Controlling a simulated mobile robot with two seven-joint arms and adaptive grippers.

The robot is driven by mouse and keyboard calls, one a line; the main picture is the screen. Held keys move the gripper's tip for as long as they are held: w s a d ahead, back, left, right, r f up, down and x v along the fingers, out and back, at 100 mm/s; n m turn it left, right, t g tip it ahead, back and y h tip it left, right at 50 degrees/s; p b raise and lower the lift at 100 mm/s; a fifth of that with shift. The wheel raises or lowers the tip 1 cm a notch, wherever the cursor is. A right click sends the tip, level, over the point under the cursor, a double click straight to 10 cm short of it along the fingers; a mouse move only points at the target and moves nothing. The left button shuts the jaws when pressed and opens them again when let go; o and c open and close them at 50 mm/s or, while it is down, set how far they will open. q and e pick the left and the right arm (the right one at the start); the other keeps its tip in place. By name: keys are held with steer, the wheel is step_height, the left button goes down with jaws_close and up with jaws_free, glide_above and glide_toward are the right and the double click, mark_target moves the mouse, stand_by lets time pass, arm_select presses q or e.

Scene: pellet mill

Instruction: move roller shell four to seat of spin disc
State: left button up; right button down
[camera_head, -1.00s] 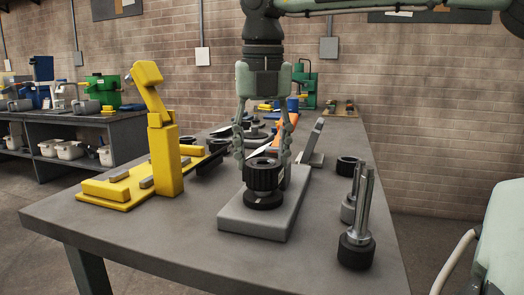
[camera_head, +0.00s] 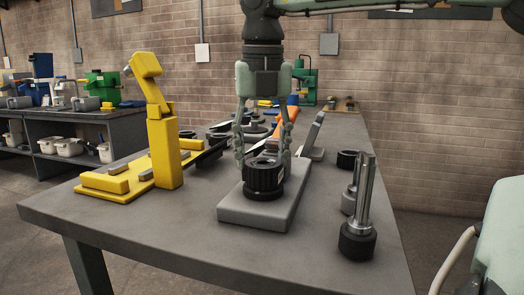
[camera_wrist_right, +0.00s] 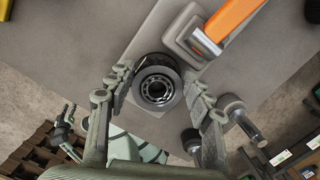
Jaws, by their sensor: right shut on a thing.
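The roller shell, a thick black ribbed ring (camera_head: 264,177), is upright at the middle of a grey base plate (camera_head: 243,214). A narrower black round part (camera_head: 263,196), perhaps the spin disc, shows just beneath it; the contact between them is hard to see. My right gripper (camera_head: 264,161) comes down from above, shut on the shell with a finger at each side. In the right wrist view the shell (camera_wrist_right: 158,85) lies between the fingertips, with a metal bearing-like ring in its bore. Which number the shell bears is not readable. My left gripper is not in view.
A yellow fixture with a tall post (camera_head: 163,150) stands left of the plate. Right of it are a metal shaft with a black ring (camera_head: 357,240) and another black ring (camera_head: 347,160). An orange-handled tool (camera_head: 291,112) is behind. The front of the table is clear.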

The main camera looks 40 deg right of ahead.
steer(key=shift+f, duration=0.1)
stand_by(0.4)
jaws_free()
stand_by(0.6)
stand_by(0.5)
step_height(320, 180, up, 9)
steer(key=p, duration=0.6)
steer(key=shift+s+a, duration=0.35)
steer(key=shift+s, duration=0.05)
stand_by(0.8)
